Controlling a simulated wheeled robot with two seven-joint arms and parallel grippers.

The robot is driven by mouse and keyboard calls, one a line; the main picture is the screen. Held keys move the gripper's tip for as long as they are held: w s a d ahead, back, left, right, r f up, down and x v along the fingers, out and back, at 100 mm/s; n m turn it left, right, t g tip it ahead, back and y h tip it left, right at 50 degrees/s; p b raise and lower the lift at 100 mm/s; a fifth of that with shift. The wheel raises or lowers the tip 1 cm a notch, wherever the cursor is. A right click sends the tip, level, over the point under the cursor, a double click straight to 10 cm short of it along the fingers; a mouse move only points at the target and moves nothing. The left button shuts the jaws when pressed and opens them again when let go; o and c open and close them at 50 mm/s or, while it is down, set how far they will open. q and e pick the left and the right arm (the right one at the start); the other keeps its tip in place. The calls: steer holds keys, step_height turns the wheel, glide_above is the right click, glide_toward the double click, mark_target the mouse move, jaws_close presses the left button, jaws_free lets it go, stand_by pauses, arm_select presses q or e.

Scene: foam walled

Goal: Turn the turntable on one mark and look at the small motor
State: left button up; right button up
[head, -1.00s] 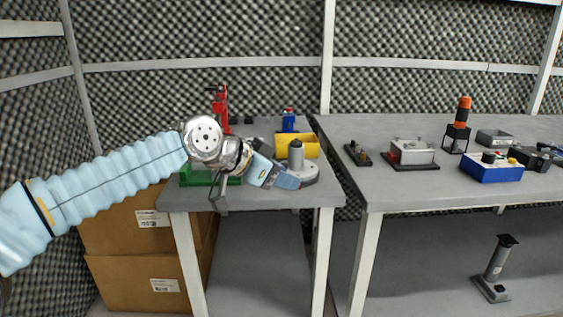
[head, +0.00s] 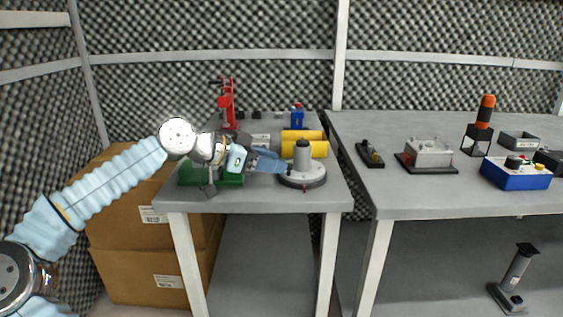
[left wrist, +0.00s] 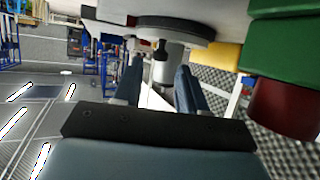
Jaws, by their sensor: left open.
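The turntable (head: 303,182) is a round grey disc with a dark rim near the right front of the left table. A grey upright cylinder with a dark top, seemingly the small motor (head: 302,157), stands on it. My left gripper (head: 284,164) is open, its blue fingers pointing right at the turntable's left side. In the left wrist view the disc (left wrist: 175,28) and the cylinder (left wrist: 162,68) appear inverted, ahead between the two fingers (left wrist: 160,85). I cannot tell whether a finger touches them. Turntable marks are not readable. My right gripper is not in view.
A green block (head: 229,180) lies under my left wrist. A yellow bin (head: 319,149), a blue item (head: 297,118) and a red stand (head: 227,103) are behind. The right table (head: 420,195) holds several devices. Cardboard boxes (head: 130,235) stand at left.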

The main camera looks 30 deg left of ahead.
arm_select(q)
steer(key=shift+x, duration=1.5)
jaws_close()
steer(key=shift+f, duration=0.1)
